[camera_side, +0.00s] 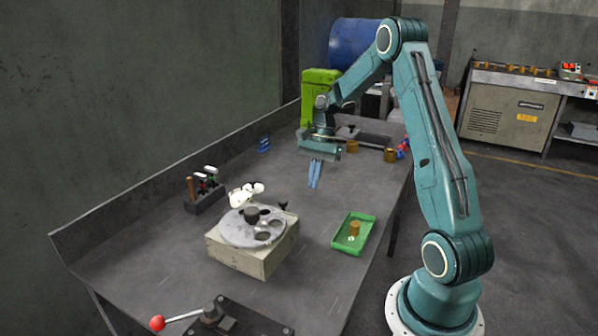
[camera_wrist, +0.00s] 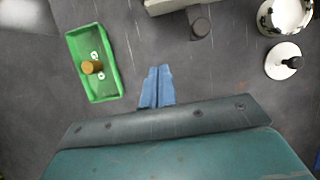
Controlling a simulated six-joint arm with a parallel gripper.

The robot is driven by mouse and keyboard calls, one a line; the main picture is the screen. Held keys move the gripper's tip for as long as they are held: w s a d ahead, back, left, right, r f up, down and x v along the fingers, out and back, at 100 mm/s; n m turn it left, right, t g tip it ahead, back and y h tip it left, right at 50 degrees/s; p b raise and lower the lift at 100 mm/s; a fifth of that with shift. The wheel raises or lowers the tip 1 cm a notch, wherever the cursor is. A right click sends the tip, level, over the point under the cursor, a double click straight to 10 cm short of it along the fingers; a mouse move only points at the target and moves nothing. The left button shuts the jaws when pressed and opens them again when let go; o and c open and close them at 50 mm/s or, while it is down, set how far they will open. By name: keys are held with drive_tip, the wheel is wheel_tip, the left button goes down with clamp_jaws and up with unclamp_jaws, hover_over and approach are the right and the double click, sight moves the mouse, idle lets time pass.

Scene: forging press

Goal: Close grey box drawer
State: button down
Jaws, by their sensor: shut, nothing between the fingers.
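The grey box (camera_side: 245,256) stands on the workbench in the side view, with a round metal disc plate on top. A small dark knob (camera_side: 283,205) shows at its far side. In the wrist view only an edge of the box (camera_wrist: 168,5) shows at the top, with a dark cylindrical knob (camera_wrist: 200,25) beside it. I cannot tell how far the drawer stands out. My gripper (camera_side: 314,184) points down over the bench, beyond the box and apart from it. Its blue fingers (camera_wrist: 157,76) are shut and empty.
A green tray (camera_side: 338,245) holding a brass cylinder (camera_side: 354,229) stands right of the box. A tool rack (camera_side: 207,200) and shiny white pieces (camera_side: 243,194) are on its left. A red-knobbed lever (camera_side: 157,323) is in front.

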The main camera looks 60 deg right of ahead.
drive_tip(key=shift+v, duration=1.75)
approach(283, 212)
drive_tip(key=d, duration=0.3)
drive_tip(key=shift+x, duration=5.25)
drive_tip(key=shift+d, duration=0.1)
drive_tip(key=shift+a, duration=1.5)
drive_tip(key=shift+r, duration=0.1)
drive_tip(key=v, duration=1)
drive_tip(key=shift+d, duration=0.25)
